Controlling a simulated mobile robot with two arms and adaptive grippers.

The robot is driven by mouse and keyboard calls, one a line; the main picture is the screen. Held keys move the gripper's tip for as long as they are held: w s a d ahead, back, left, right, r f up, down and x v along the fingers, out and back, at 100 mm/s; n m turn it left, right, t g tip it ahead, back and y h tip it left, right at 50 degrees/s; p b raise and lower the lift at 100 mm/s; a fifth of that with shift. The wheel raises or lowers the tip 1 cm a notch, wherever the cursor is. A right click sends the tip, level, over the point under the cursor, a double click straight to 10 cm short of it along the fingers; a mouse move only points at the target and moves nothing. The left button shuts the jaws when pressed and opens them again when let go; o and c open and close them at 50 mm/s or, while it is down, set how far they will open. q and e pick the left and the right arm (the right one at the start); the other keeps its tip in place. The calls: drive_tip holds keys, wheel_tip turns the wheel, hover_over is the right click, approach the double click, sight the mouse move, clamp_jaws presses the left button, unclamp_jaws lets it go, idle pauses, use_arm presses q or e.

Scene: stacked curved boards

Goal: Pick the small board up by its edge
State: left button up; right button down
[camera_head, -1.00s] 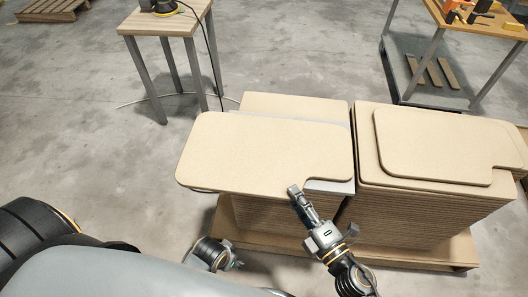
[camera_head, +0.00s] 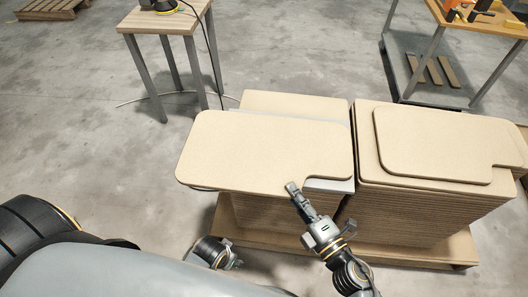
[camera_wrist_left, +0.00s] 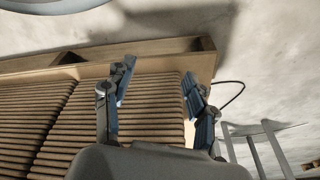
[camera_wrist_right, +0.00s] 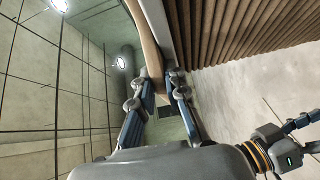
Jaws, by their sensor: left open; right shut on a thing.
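The small tan board (camera_head: 262,145), with rounded corners and a notch at its near right, lies over the left stack and sticks out past its left side. My right gripper (camera_head: 292,187) is shut on its near edge, beside the notch. In the right wrist view the board (camera_wrist_right: 143,38) appears as a tan strip running to the fingers (camera_wrist_right: 162,80). My left gripper (camera_head: 229,258) is low, in front of the left stack, partly hidden by my body. In the left wrist view its fingers (camera_wrist_left: 158,75) are apart and empty, facing the stack's layered side.
A grey sheet (camera_head: 335,186) shows under the board. The right stack (camera_head: 430,207) carries a similar board (camera_head: 440,145). Both stand on a wooden pallet (camera_head: 455,252). A small table (camera_head: 160,22) stands behind left, a tool table (camera_head: 480,32) behind right. Floor at left is clear.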

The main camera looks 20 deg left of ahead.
drive_tip(key=shift+r, duration=0.15)
use_arm(q)
drive_tip(key=shift+s+a+f, duration=0.1)
drive_tip(key=shift+s+f, duration=0.25)
drive_tip(key=shift+f, duration=0.2)
use_arm(e)
drive_tip(key=shift+r, duration=0.1)
use_arm(q)
drive_tip(key=shift+s+f+p, duration=0.15)
drive_tip(key=shift+f+p, duration=0.15)
use_arm(e)
drive_tip(key=shift+r, duration=0.1)
use_arm(q)
drive_tip(key=shift+f, duration=0.1)
drive_tip(key=shift+s+f, duration=0.1)
drive_tip(key=shift+f, duration=0.05)
use_arm(e)
drive_tip(key=shift+r, duration=0.1)
use_arm(q)
drive_tip(key=shift+f, duration=0.25)
use_arm(e)
drive_tip(key=shift+r, duration=0.1)
